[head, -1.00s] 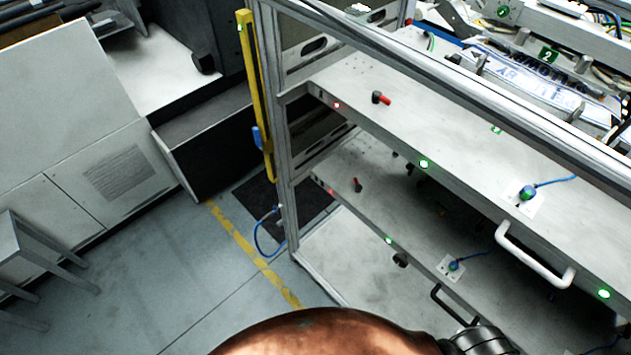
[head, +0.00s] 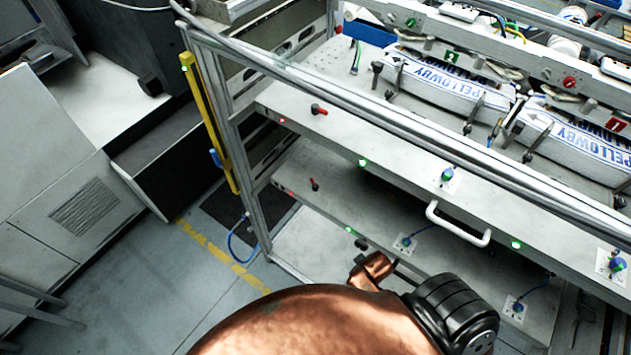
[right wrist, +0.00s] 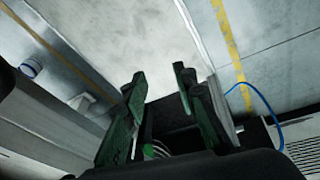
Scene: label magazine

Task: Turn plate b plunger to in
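I cannot read which one is plate b. A red light glows near each plate's left end, and green lights sit along the front edges. My right gripper (right wrist: 163,92) shows in the right wrist view with its green-and-black fingers apart and nothing between them. The floor lies beyond it. My left gripper is not in view.
A white handle (head: 458,226) projects from the upper plate's front. Blue-capped fittings with cables stand on the plates. A yellow post (head: 208,122) stands at the frame's left corner. Labelled strips (head: 450,85) lie in the rack behind.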

